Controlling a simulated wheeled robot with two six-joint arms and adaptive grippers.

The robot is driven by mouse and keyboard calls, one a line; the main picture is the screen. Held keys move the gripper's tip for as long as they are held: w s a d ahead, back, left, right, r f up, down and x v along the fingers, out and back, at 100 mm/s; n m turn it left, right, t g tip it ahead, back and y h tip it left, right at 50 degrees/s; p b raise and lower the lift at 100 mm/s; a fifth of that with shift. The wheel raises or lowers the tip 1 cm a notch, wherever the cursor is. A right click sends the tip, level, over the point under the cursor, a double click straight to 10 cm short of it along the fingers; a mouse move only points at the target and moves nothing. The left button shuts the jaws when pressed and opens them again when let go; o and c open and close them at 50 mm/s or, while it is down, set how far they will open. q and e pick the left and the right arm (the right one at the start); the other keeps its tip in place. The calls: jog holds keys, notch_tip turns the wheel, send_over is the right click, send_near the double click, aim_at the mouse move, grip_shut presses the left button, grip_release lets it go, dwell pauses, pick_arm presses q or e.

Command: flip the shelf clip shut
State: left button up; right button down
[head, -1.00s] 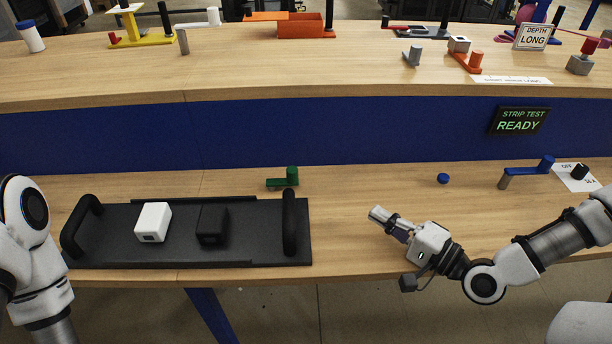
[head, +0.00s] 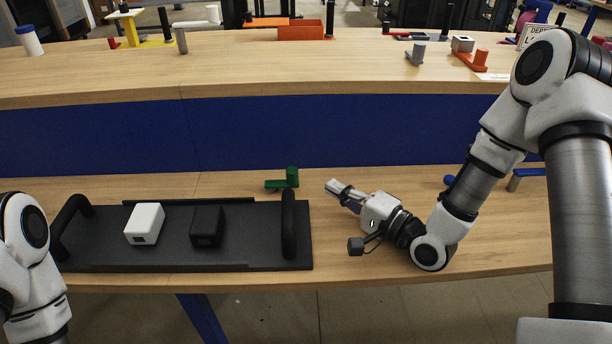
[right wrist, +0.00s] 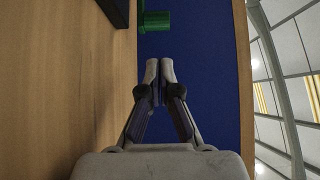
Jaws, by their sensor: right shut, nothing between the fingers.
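A small green clip (head: 283,181) with a flat arm and an upright round knob stands at the back right edge of the black shelf tray (head: 180,257). My right gripper (head: 336,187) is shut and empty to the right of the clip, pointing left towards it with a gap between. In the right wrist view the closed fingertips (right wrist: 160,68) are below the green knob (right wrist: 156,20), apart from it. Part of my left arm shows at the left edge; its gripper is out of view.
The tray carries a white box (head: 144,223), a black box (head: 207,226) and a black handle at each end; the right handle (head: 289,222) stands near the clip. A blue wall (head: 300,132) rises behind. Bare wood lies right of the tray.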

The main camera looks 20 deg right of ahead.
jog(key=x, duration=0.8)
jog(key=shift+w+a+b, duration=0.1)
jog(key=shift+w+b, duration=0.15)
jog(key=shift+b, duration=0.05)
pick_arm(q)
jog(key=shift+f, duration=0.45)
